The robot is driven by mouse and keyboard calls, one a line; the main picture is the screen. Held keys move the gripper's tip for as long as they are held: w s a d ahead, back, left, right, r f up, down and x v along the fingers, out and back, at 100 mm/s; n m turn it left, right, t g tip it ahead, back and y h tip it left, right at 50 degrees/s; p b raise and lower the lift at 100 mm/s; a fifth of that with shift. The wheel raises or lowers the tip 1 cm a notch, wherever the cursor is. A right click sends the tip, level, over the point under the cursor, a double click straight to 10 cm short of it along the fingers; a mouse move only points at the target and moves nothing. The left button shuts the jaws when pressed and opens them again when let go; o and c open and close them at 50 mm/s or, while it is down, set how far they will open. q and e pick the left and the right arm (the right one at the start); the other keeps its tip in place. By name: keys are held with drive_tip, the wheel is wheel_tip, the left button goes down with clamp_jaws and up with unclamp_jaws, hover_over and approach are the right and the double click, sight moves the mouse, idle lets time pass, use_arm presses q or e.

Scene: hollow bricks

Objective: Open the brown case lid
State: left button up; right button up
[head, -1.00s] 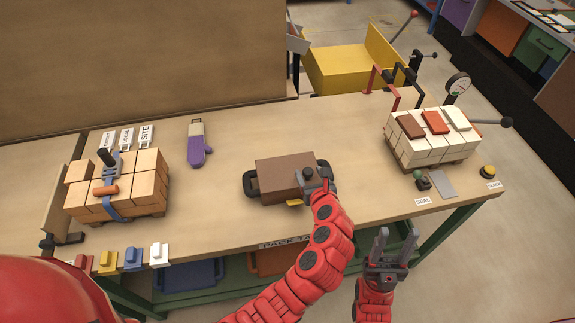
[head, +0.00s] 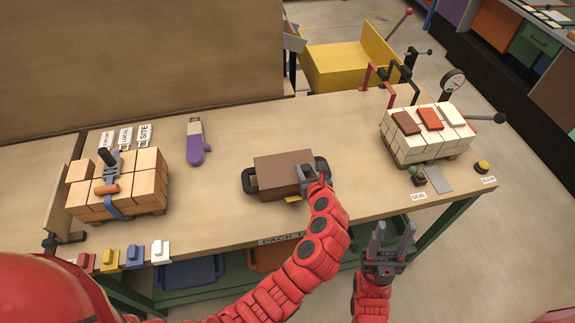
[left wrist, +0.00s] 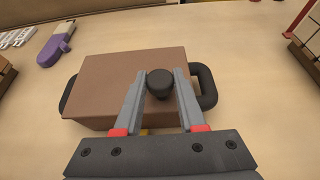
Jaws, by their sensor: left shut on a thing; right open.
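The brown case (head: 281,171) sits on the table near its front edge, with dark handles at its left and right ends. Its brown lid (left wrist: 125,75) looks closed in the left wrist view. A black knob (left wrist: 159,83) stands on the right part of the lid. My left gripper (head: 312,176) is over the right part of the case, with its fingers on either side of the knob; it also shows in the left wrist view (left wrist: 160,90). A small yellow part (head: 293,198) shows at the case's front. My right gripper (head: 389,240) is open and empty in front of the table.
A strapped stack of tan bricks (head: 122,185) stands at left. A purple mitt (head: 196,145) lies behind the case. The table around the case is clear.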

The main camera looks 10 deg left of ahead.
use_arm(q)
drive_tip(key=shift+w+a+r+g+p, duration=0.15)
drive_tip(key=shift+r+g+p, duration=0.2)
drive_tip(key=shift+p, duration=1.3)
drive_tip(key=shift+w+r+g+p, duration=0.15)
drive_tip(key=shift+r+g+p, duration=0.2)
drive_tip(key=shift+p, duration=1.25)
